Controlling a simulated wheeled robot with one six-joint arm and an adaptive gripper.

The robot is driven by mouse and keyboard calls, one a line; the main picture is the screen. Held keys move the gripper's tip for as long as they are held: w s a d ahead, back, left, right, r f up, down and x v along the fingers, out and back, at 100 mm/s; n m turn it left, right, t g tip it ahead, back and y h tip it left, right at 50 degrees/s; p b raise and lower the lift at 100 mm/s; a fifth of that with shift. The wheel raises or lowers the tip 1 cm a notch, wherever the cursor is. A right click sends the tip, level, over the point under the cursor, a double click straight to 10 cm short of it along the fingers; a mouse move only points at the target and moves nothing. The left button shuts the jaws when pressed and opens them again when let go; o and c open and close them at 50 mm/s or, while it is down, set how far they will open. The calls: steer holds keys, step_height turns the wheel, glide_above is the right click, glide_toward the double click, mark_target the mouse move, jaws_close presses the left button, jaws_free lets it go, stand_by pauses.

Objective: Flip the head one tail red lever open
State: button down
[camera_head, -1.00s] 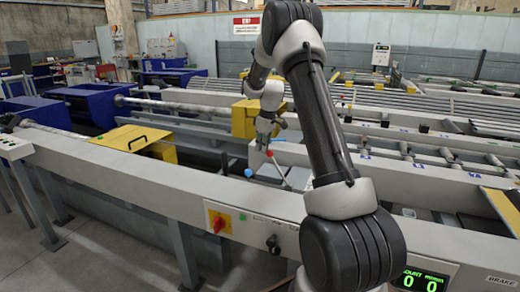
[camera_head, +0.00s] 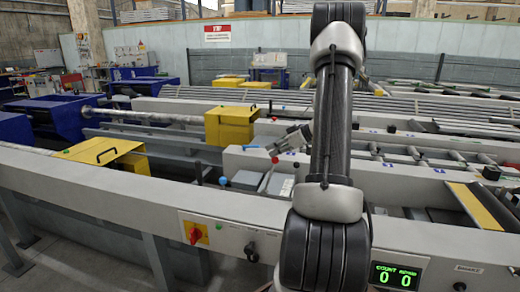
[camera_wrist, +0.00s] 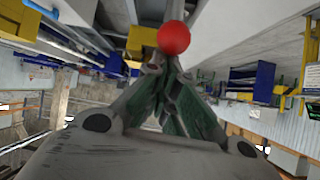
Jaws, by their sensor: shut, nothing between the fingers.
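The knob also shows in the wrist view (camera_wrist: 173,38), just beyond the fingertips. My gripper (camera_wrist: 163,68) is shut and empty, its fingers meeting in a point close to the knob. I cannot tell whether they touch. In the head view my gripper (camera_head: 277,146) is just above the knob, left of my arm. The lever's foot is partly hidden by the beam.
A blue knob (camera_head: 222,181) stands left of the red lever. A yellow box (camera_head: 230,126) is behind, and a yellow cover (camera_head: 102,152) with a handle is to the left. The near beam carries a red switch (camera_head: 195,235) and a green counter display (camera_head: 395,276).

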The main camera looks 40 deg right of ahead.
steer(key=s+d+f+t+y, duration=0.1)
steer(key=s+d+f+t, duration=0.1)
steer(key=s+d, duration=0.2)
steer(key=shift+s+d+f+y, duration=0.15)
steer(key=shift+s+f+y, duration=0.25)
steer(key=shift+s, duration=0.45)
steer(key=shift+s+f, duration=0.1)
step_height(320, 180, up, 4)
steer(key=w, duration=0.2)
steer(key=v, duration=0.9)
steer(key=shift+s+f, duration=0.3)
steer(key=shift+s, duration=0.05)
